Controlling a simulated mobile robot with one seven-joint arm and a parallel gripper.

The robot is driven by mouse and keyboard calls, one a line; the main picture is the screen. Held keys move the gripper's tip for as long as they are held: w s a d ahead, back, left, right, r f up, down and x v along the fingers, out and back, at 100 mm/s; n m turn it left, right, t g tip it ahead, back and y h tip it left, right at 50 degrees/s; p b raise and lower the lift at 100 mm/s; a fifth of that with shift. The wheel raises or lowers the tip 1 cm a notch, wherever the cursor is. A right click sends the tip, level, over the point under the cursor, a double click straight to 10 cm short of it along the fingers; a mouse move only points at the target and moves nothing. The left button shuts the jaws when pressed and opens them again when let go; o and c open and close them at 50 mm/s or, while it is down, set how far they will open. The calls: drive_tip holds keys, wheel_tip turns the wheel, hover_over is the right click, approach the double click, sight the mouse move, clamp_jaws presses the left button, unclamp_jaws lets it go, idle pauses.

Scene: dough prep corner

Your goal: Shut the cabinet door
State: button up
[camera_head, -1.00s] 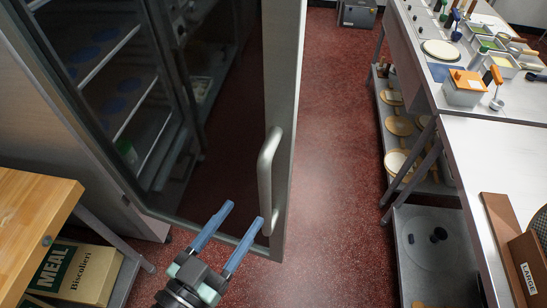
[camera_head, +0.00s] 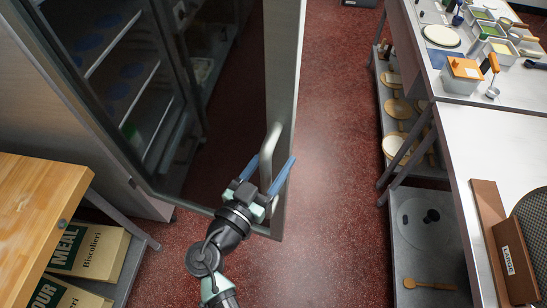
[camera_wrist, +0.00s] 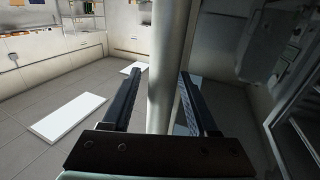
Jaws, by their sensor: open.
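The cabinet door (camera_head: 287,65) stands open, a dark glass panel in a steel frame. Its upright bar handle (camera_head: 271,145) is near the free edge. My gripper (camera_head: 272,166) is open, with its blue fingers on either side of the handle's lower part. In the wrist view, the pale handle bar (camera_wrist: 163,55) runs between the two dark fingers (camera_wrist: 160,88), with a visible gap on the right; contact on the left is unclear. The cabinet (camera_head: 75,105) shows shelves at the left, partly seen through the glass.
A wooden-topped table (camera_head: 35,215) with meal boxes (camera_head: 90,250) below stands at the left. A steel counter (camera_head: 490,150) with a lower shelf (camera_head: 430,255) runs along the right. The red floor (camera_head: 335,130) between door and counter is clear.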

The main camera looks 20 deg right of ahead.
clamp_jaws()
idle(1.3)
